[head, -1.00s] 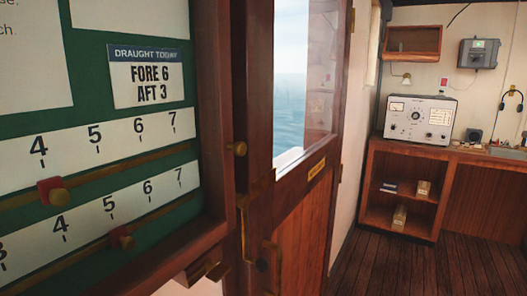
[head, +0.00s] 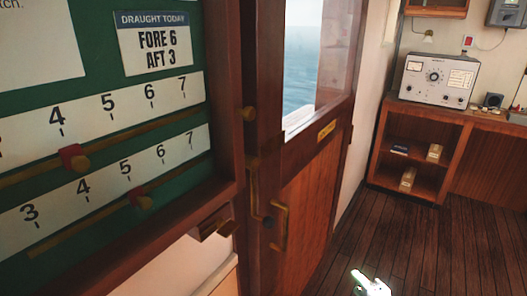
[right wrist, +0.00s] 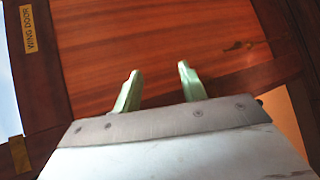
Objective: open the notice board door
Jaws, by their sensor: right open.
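The notice board (head: 110,92) fills the left of the head view, green with white cards, number scales and brass sliders. Its brown wooden frame (head: 222,110) lies flat around it and looks shut. My left gripper is not in view.
The wooden wing door (head: 305,205) with a window and brass handle (head: 281,227) stands just right of the board. A small wooden ledge (head: 213,225) juts out below the board. A shelf unit (head: 408,150) bearing a grey instrument (head: 437,78) stands farther back. The plank floor between is clear.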

